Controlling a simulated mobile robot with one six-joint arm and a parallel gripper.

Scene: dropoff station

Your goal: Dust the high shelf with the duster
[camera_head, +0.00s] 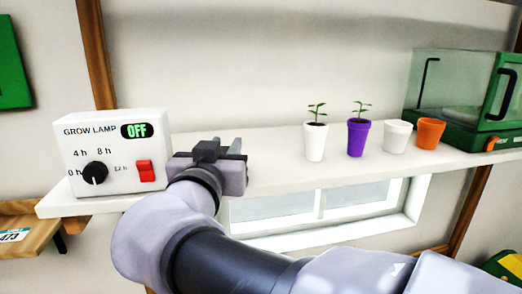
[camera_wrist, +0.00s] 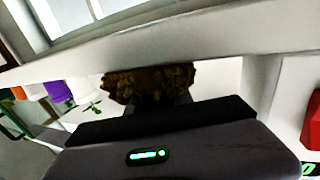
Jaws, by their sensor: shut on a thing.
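The high shelf (camera_head: 270,172) is a long white board on the wall. It also shows as a pale band across the wrist view (camera_wrist: 230,35), which looks upside down. My gripper (camera_head: 212,151) is at the shelf's front edge, just right of the grow lamp box. In the wrist view my gripper (camera_wrist: 158,104) is shut on a brown, fluffy duster (camera_wrist: 150,80). The duster's head appears at the shelf's edge; I cannot tell whether it touches the board. The duster is hidden behind my gripper in the head view, and its handle is not visible.
The grow lamp box (camera_head: 112,150), reading OFF, stands close left of my gripper. A white pot (camera_head: 315,142) and a purple pot (camera_head: 357,138) hold seedlings. Empty white (camera_head: 396,137) and orange (camera_head: 430,134) pots stand further right, before a green glass case (camera_head: 455,95). Shelf between box and pots is clear.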

